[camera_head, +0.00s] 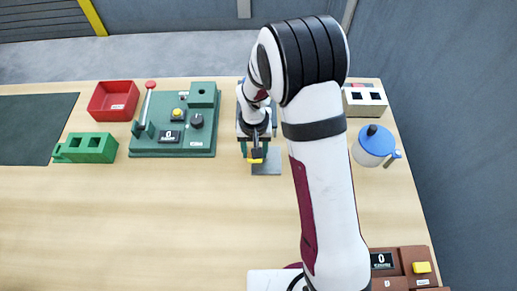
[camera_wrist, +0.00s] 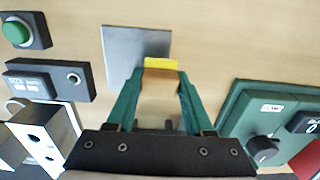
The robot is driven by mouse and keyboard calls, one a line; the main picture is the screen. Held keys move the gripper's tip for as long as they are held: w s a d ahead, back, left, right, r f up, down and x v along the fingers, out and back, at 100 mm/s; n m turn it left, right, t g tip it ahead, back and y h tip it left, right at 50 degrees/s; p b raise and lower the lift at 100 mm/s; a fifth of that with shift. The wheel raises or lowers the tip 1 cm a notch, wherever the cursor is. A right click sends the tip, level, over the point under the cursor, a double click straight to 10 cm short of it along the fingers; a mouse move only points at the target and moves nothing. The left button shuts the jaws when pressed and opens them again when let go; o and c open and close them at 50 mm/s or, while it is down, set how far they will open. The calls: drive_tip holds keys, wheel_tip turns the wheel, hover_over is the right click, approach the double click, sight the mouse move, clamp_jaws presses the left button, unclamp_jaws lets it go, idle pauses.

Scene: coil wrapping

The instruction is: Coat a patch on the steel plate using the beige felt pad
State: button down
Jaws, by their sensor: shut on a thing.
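The steel plate (camera_head: 267,167) is a grey square lying flat on the wooden table below my gripper; the wrist view shows it at upper left of centre (camera_wrist: 128,50). My gripper (camera_head: 256,152) has green fingers and is shut on the beige felt pad (camera_wrist: 160,86). Whether the pad touches the plate cannot be told. My arm hides part of the head view.
A green panel (camera_head: 152,147) with a knob, button and lever stands left, with a red tray (camera_head: 113,101) and green block (camera_head: 86,147) beyond. A white box (camera_head: 364,106) and blue-lidded jug (camera_head: 371,150) stand right. A brown counter unit (camera_head: 405,258) sits front right. The front-left table is clear.

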sight(280, 162)
drive_tip(key=shift+d, duration=3.55)
drive_tip(key=shift+s+d+f, duration=0.1)
drive_tip(key=shift+s+f, duration=0.1)
drive_tip(key=shift+s, duration=0.55)
drive_tip(key=shift+s+a, duration=0.2)
drive_tip(key=shift+a+r, duration=0.35)
drive_tip(key=shift+r, duration=0.05)
drive_tip(key=shift+a+f, duration=0.25)
drive_tip(key=shift+a, duration=0.6)
drive_tip(key=shift+w+a, duration=0.1)
drive_tip(key=shift+a, duration=2.55)
drive_tip(key=shift+d, duration=3.85)
drive_tip(key=shift+d+r, duration=0.15)
drive_tip(key=shift+r, duration=0.05)
wheel_tip(280, 162, up, 8)
drive_tip(key=shift+f, duration=0.1)
